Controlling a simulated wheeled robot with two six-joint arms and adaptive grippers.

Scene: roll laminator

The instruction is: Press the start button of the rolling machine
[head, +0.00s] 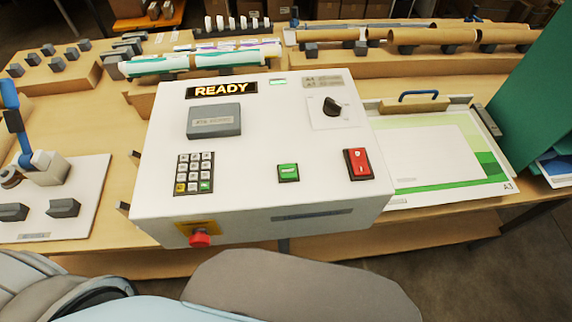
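The rolling machine (255,140) is a white box with a sloped control panel, in the middle of the head view. A square green button (288,172) sits on the lower middle of the panel. I cannot read its label, but it looks like the start button. A lit display (222,89) at the top left of the panel reads READY. Neither of my grippers is in view. Only grey and pale blue parts of my own body show along the bottom edge, below the machine's front.
The panel also carries a keypad (194,173), a grey box (214,121), a black knob (332,106), a red rocker switch (358,163) and a red knob (200,239) at the front. A blue-handled device (14,120) stands left; a green panel (530,95) stands right.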

